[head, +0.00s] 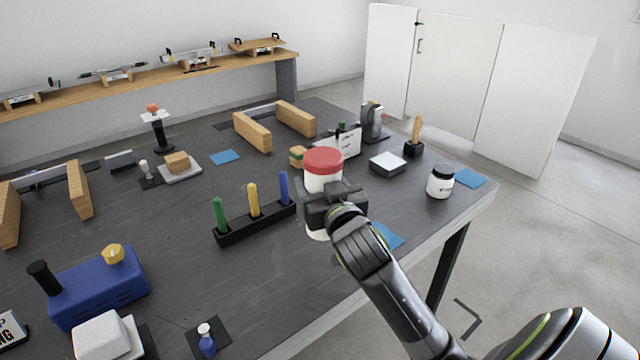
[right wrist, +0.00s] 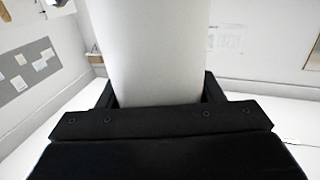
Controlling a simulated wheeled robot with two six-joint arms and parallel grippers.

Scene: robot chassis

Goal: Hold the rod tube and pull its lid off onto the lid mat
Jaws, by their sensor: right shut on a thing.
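The rod tube (head: 322,180) is a white cylinder with a red lid (head: 323,160) on its top. It stands upright near the table's right front edge. My right gripper (head: 327,200) is shut around the tube's body, below the lid. In the right wrist view the white tube wall (right wrist: 155,50) rises between the fingers. I cannot tell whether the tube's base touches the table. A blue mat (head: 388,236) lies just right of the tube, partly hidden by my right arm. Another blue mat (head: 470,178) lies at the right corner; which is the lid mat is unclear. My left gripper is not in view.
A black rack (head: 255,222) with green, yellow and blue pegs stands close left of the tube. A white jar with a black lid (head: 440,182) stands right. A small white-topped block (head: 387,163) and a sign (head: 345,142) are behind. A blue box (head: 100,285) is front left.

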